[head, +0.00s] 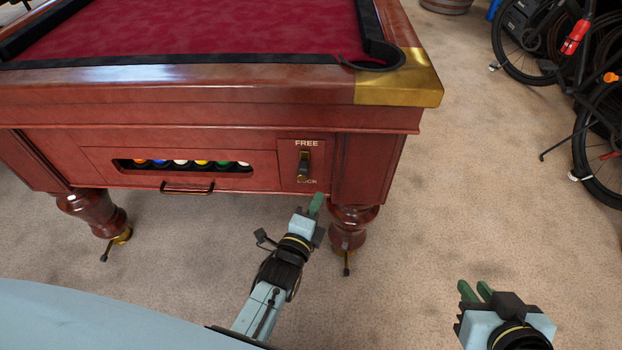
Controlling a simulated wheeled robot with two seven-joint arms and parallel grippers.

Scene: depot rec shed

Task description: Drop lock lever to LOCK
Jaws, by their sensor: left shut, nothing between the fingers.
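The lock lever (303,166) is a small dark and brass handle on the front panel of the red-brown pool table (240,115). FREE is printed above it and LOCK below, the latter partly covered by the lever's lower end. I cannot tell for sure which position it is in. My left gripper (316,202) is shut and empty, its green fingertips just below and right of the LOCK label, seemingly apart from the lever. My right gripper (476,290) is at the lower right, over the floor, with its two green fingers apart and nothing between them.
A turned table leg (350,230) stands right beside my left gripper. Bicycles (590,90) stand at the right. The carpet between is clear.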

